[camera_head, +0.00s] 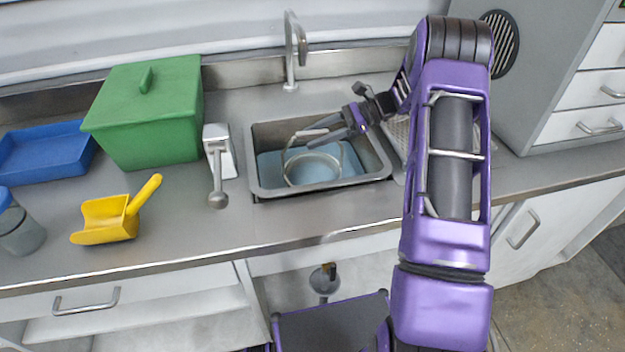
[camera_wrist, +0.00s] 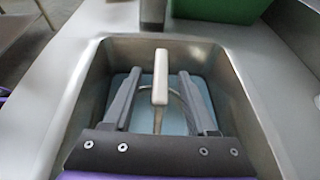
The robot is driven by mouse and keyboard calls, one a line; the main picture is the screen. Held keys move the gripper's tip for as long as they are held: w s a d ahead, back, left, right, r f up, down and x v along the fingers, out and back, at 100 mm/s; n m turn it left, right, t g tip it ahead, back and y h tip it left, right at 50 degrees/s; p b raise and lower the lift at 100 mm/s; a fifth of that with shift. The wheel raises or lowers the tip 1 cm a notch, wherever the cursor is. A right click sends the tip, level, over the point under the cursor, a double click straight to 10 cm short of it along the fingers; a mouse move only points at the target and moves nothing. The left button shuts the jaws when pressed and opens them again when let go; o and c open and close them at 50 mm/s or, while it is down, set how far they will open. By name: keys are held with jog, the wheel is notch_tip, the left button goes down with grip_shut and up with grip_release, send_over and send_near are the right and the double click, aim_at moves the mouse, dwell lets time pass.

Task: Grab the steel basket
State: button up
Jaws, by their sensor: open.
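The steel basket (camera_head: 312,183) is a round wire basket standing in the water of the sink. A raised handle arches above it and has a pale grip. My gripper (camera_head: 318,136) reaches in from the right over the sink, with its fingers at the height of the handle. In the wrist view, the fingers of my gripper (camera_wrist: 157,80) are spread apart. The pale handle grip (camera_wrist: 160,77) shows between them, with a gap on each side. Part of the basket is hidden behind the handle and the fingers there.
The metal sink (camera_head: 258,192) has walls around the basket. A faucet (camera_head: 291,55) stands behind it. A lever device (camera_head: 218,160), a green lidded box (camera_head: 140,125), a yellow scoop (camera_head: 108,220) and a blue tray (camera_head: 45,150) lie left. A grey cabinet (camera_head: 540,60) stands right.

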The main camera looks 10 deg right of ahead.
grip_shut()
dwell(1.2)
jog(key=shift+r, duration=0.15)
